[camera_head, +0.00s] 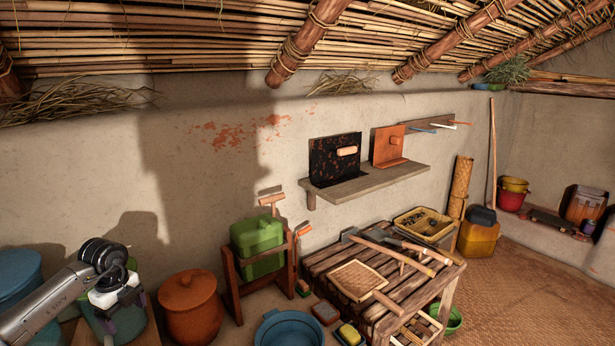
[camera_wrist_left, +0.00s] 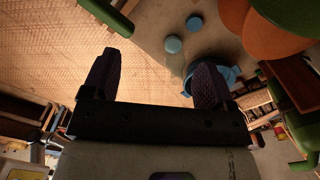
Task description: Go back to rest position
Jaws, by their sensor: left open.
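My left arm comes in at the lower left of the head view, and its gripper (camera_head: 121,308) hangs there in front of a green container (camera_head: 128,322). In the left wrist view the gripper (camera_wrist_left: 155,82) has its two dark fingers wide apart with nothing between them, only the floor beyond. It is open and empty. My right gripper is in neither view.
A lidded clay pot (camera_head: 190,308) and a green jerrycan (camera_head: 258,245) in a wooden frame stand right of the gripper. A blue basin (camera_head: 287,330) is at the bottom. A slatted table (camera_head: 335,262) holds tools and trays. Woven floor (camera_head: 540,290) is clear at right.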

